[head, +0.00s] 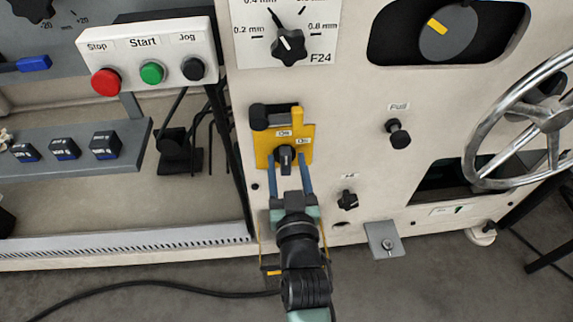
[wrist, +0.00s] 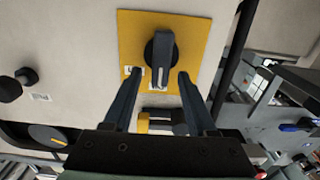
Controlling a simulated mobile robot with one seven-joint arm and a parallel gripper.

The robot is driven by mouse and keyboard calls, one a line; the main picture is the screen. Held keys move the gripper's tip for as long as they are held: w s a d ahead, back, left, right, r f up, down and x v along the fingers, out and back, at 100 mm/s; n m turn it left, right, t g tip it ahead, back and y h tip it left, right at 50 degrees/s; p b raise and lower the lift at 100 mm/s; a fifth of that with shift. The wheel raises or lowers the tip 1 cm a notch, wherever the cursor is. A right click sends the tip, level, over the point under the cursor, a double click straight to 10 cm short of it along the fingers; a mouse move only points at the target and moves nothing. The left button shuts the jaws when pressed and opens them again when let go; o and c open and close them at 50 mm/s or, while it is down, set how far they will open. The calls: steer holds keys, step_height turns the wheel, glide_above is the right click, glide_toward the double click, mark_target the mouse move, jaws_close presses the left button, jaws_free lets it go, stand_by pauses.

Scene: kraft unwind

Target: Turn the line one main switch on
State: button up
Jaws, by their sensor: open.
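The main switch is a black rotary knob (head: 286,154) on a yellow plate (head: 263,146) on the cream machine front. Small labels sit above the knob and at its upper right in the head view, one reading like "On". The knob's grip bar stands about upright in the head view. The knob (wrist: 160,50) and yellow plate (wrist: 190,28) also show in the wrist view. My gripper (head: 288,164) is open, with one blue-grey finger on each side of the knob's line. In the wrist view my gripper (wrist: 160,74) has its fingertips near the knob's end; contact is unclear.
A black-and-yellow fitting (head: 276,116) sits just above the plate. A small black knob (head: 347,200), a black pull knob (head: 398,134) and a handwheel (head: 530,120) are to the right. A button box (head: 150,55) stands at upper left. A cable (head: 150,290) lies on the floor.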

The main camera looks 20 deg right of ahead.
steer(key=shift+w+d, duration=0.15)
steer(key=shift+w, duration=0.4)
jaws_close()
